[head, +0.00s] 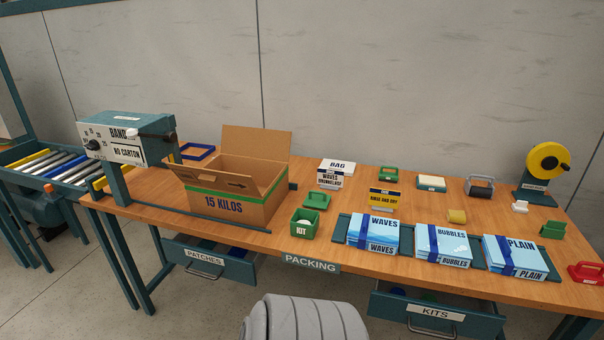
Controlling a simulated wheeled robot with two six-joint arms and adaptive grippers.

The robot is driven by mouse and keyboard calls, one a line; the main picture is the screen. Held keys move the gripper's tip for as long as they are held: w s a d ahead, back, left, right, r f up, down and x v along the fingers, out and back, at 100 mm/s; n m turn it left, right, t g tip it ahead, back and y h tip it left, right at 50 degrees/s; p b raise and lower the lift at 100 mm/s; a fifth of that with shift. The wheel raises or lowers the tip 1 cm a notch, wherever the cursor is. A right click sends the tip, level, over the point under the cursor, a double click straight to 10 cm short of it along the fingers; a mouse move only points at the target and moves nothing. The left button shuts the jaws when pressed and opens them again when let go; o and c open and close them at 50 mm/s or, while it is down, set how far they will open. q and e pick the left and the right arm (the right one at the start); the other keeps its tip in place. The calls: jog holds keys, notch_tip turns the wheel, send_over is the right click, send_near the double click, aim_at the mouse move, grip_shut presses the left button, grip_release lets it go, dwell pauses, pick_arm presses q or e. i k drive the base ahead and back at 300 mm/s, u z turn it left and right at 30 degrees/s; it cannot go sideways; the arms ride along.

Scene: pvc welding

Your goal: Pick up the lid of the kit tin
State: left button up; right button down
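The kit tin (301,230) is a small green box labelled KIT, standing near the front edge of the table, right of the carton. Its top is open and something pale shows inside. A green lid-like piece with a raised grip (316,201) lies on the table just behind the tin, apart from it. Neither of my grippers shows in the head view.
An open carton (230,207) marked 15 KILOS stands left of the tin. Stacks of blue packs (373,235) stand to the right. Two drawers, PATCHES (205,262) and KITS (435,312), are partly open below the table (278,239).

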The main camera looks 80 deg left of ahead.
aim_at(315, 199)
jog(key=u, duration=0.75)
jog(key=i, duration=0.75)
jog(key=u, duration=0.9)
